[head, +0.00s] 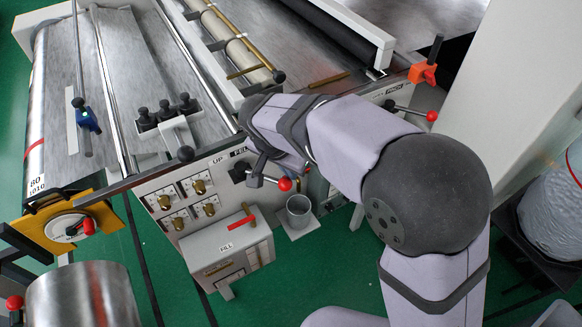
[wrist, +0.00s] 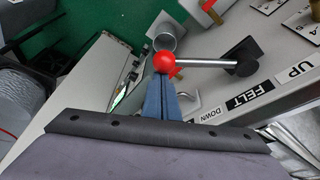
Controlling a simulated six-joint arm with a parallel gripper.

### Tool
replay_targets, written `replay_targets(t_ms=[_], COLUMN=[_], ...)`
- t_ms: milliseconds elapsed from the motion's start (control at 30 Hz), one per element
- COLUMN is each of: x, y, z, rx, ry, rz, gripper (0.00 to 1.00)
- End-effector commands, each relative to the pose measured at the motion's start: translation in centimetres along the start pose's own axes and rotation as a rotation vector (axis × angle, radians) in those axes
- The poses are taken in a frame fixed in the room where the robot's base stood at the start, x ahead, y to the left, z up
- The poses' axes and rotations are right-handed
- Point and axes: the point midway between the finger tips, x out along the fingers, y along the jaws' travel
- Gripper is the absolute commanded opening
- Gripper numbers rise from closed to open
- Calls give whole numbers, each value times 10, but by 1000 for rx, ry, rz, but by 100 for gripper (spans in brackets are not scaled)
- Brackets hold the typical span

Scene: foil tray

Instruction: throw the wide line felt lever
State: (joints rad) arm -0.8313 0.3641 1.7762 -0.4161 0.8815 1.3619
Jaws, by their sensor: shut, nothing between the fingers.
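The felt lever is a grey metal bar with a red ball knob (wrist: 164,62) on a black pivot block (wrist: 241,57), beside a black FELT label (wrist: 249,98). UP and DOWN are printed at either end of that label. In the head view its red knob (head: 284,184) shows just below my arm, with the bar running left to its pivot. My gripper (wrist: 163,80) is shut and empty. Its blue fingertips are right at the knob in the wrist view, overlapping its lower edge. I cannot tell whether they touch. My arm hides part of the label in the head view.
A second red-knobbed lever (head: 432,116) is on the panel to the right. Brass knobs (head: 199,187) and a FILL box with a red handle (head: 239,221) are at lower left. A metal cup (head: 299,211) stands below the lever. Green floor lies beyond.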

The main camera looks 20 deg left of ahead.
Motion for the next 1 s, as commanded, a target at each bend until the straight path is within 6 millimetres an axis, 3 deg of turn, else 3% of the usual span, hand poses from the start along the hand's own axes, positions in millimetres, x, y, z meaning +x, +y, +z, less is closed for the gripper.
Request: replay_targets(t_ms=[367,1000], x=[-4,-34], y=[4,-12], z=[27,94], rx=[166,730], ry=[-8,-6], rz=[65,277], gripper=[0,0])
